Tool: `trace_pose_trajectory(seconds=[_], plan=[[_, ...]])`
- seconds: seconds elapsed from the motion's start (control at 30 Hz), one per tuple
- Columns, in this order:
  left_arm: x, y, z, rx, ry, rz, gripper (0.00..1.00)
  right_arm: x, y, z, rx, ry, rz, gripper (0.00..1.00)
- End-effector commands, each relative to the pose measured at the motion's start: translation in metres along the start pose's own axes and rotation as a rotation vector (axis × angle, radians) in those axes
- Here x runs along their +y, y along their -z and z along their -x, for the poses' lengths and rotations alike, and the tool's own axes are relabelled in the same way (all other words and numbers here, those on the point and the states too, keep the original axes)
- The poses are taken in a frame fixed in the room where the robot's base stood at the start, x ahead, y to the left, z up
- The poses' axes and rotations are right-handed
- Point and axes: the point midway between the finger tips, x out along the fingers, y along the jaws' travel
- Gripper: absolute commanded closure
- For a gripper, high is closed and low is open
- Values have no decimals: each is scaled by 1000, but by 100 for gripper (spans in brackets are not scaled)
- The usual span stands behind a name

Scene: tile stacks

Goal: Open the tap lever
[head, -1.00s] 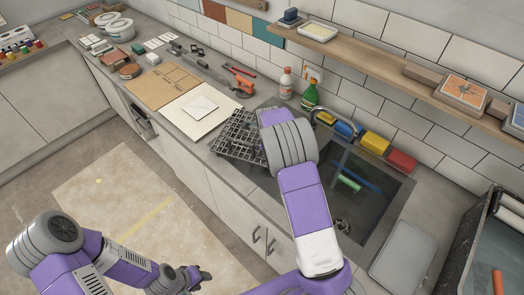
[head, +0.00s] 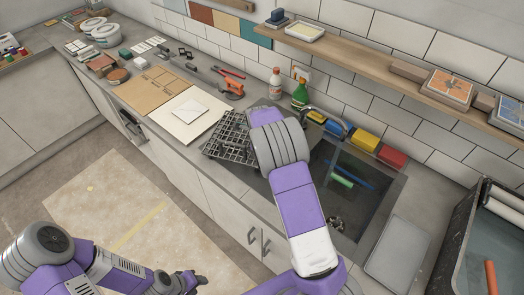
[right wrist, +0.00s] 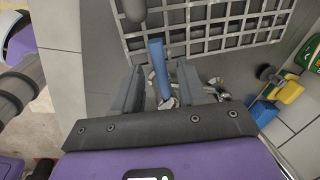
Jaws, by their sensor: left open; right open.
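The chrome tap (head: 341,122) arches over the dark sink (head: 374,222) at the back wall; its lever is hidden in the head view. In the right wrist view a blue lever (right wrist: 157,58) on a chrome body stands between the fingers of my right gripper (right wrist: 161,75). The gripper is open, with a finger on each side of the lever; I cannot tell whether either touches it. In the head view my right arm hides this gripper. My left gripper (head: 191,281) is small at the lower left, away from the counter, and looks empty.
A dark grid rack (head: 228,140) lies left of the sink and shows beyond the lever. A green bottle (head: 300,96), a white bottle (head: 275,84) and yellow and red blocks (head: 391,157) line the wall. A wooden shelf (head: 370,62) runs above.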

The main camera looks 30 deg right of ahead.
Motion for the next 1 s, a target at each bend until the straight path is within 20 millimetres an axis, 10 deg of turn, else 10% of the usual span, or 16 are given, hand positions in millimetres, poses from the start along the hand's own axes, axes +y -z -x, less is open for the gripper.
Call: trace_pose_trajectory(seconds=[0.4,1.0], plan=[[1,0,2,0,0,0,57,0,0,63,-2,1,-1,59],[1,0,3,0,0,0,57,0,0,68,-1,1,-2,59]])
